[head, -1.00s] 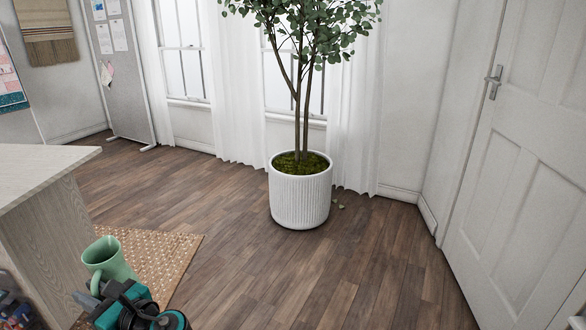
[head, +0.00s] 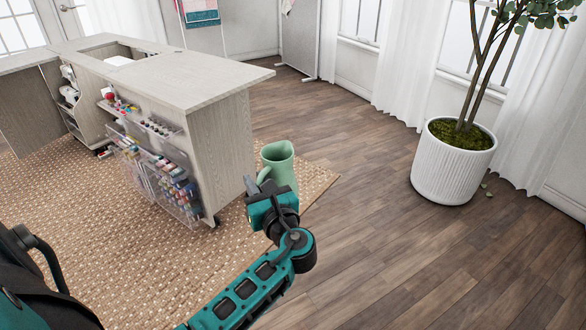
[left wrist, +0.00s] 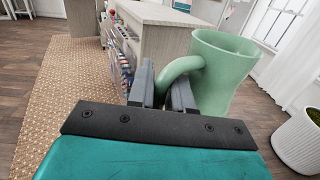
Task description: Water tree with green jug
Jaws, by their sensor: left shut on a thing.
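A green jug (head: 279,165) is held upright above the floor by my left gripper (head: 254,190). In the left wrist view the gripper (left wrist: 163,92) has its fingers closed on the handle of the jug (left wrist: 222,72), whose body is to the right of the fingers. The tree (head: 484,60) stands in a white ribbed pot (head: 452,170) with green moss on its soil, at the right of the head view. The jug is apart from the pot, to its left. The pot (left wrist: 299,142) also shows at the right edge of the left wrist view. My right gripper is not seen.
A wooden sewing cabinet (head: 222,135) with clear bins of supplies stands left of the jug on a woven rug (head: 110,225). Bare wood floor (head: 365,190) lies between the jug and the pot. White curtains (head: 405,70) hang behind the pot.

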